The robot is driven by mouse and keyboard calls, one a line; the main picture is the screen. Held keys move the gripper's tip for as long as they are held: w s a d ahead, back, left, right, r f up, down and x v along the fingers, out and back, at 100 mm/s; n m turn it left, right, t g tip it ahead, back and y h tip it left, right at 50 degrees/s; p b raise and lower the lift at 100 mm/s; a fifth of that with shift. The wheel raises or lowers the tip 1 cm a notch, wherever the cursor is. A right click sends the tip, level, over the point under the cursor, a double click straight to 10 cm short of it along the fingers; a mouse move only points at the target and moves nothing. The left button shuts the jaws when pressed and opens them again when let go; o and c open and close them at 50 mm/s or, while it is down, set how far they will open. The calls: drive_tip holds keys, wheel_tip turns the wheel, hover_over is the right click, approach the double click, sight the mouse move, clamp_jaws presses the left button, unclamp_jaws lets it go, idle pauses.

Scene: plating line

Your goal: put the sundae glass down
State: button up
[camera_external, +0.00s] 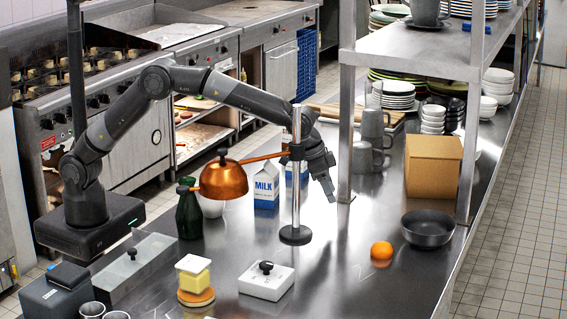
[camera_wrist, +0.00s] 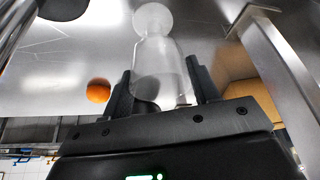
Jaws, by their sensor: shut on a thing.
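The sundae glass (camera_wrist: 165,62) is a clear, frosted-looking glass with a round foot (camera_wrist: 152,18). In the wrist view it sits between the two dark fingers of my gripper (camera_wrist: 160,78), which is shut on its body. The foot points away from my palm, toward the steel counter. I cannot tell whether the foot touches the counter. In the external view my gripper (camera_external: 338,190) points down above the counter (camera_external: 345,265), right of the lamp post. I cannot make out the glass in that view.
A copper heat lamp (camera_external: 223,180) on a steel post (camera_external: 296,200) stands left of my gripper. Milk cartons (camera_external: 266,187) are behind it. A shelf post (camera_external: 346,130) is close by. An orange (camera_external: 381,250), a dark bowl (camera_external: 428,229) and a cardboard box (camera_external: 432,165) are to the right.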

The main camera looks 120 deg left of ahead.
drive_tip(key=o, duration=1.5)
drive_tip(key=shift+f, duration=0.15)
drive_tip(key=v, duration=1.1)
drive_tip(key=s+d+r+m, duration=0.1)
drive_tip(key=s+d+r, duration=0.25)
drive_tip(key=s, duration=0.25)
drive_tip(key=s+d+r, duration=0.3)
drive_tip(key=s+r, duration=0.2)
drive_tip(key=s, duration=0.1)
drive_tip(key=s+d+r+m+t+h, duration=0.1)
drive_tip(key=s+d, duration=0.2)
drive_tip(key=s, duration=0.3)
drive_tip(key=s+d+r, duration=0.1)
drive_tip(key=s+d, duration=0.2)
drive_tip(key=s, duration=0.4)
drive_tip(key=s+d+f+m, duration=0.1)
drive_tip(key=s+f, duration=0.3)
drive_tip(key=s, duration=0.6)
drive_tip(key=s+d+f+m, duration=0.1)
drive_tip(key=s+d+f, duration=0.3)
drive_tip(key=s, duration=0.7)
drive_tip(key=shift+s+d+f+h, duration=0.15)
drive_tip(key=shift+s+h, duration=0.15)
drive_tip(key=shift+h, duration=0.1)
